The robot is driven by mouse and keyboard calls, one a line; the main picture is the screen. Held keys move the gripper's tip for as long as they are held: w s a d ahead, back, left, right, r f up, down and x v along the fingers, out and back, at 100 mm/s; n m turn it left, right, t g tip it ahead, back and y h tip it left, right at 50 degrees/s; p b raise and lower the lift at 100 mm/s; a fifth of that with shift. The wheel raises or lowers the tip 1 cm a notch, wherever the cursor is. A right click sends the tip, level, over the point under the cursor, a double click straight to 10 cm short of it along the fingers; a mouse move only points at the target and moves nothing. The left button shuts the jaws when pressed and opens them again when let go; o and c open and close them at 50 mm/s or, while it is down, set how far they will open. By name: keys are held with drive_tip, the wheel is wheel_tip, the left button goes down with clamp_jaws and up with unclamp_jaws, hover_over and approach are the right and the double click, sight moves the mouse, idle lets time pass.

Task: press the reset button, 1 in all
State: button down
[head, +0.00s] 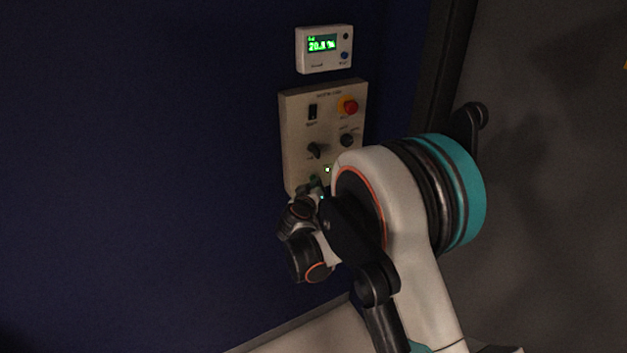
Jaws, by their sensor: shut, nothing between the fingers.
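A beige control panel (292,130) is mounted on the dark blue wall. It carries a red button on a yellow base (350,107), a black rocker switch (312,111), and dark knobs (314,150) and (347,140). A white display box (302,64) above has a small blue button (344,55). The labels are too small to read, so I cannot tell which one is reset. My gripper (300,211) is shut and empty near the panel's lower edge; contact cannot be told.
My arm covers the panel's lower right part. The dark blue wall (140,150) is bare to the left. A dark vertical post (440,70) and a grey surface (550,150) stand to the right. A pale ledge (310,330) runs along the bottom.

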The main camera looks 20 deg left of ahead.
drive_tip(key=shift+s+d, duration=0.35)
drive_tip(key=shift+d, duration=0.05)
drive_tip(key=s+d+b, duration=0.1)
drive_tip(key=s+d, duration=0.2)
drive_tip(key=shift+s+d, duration=0.1)
drive_tip(key=shift+d, duration=0.3)
idle(0.3)
idle(0.5)
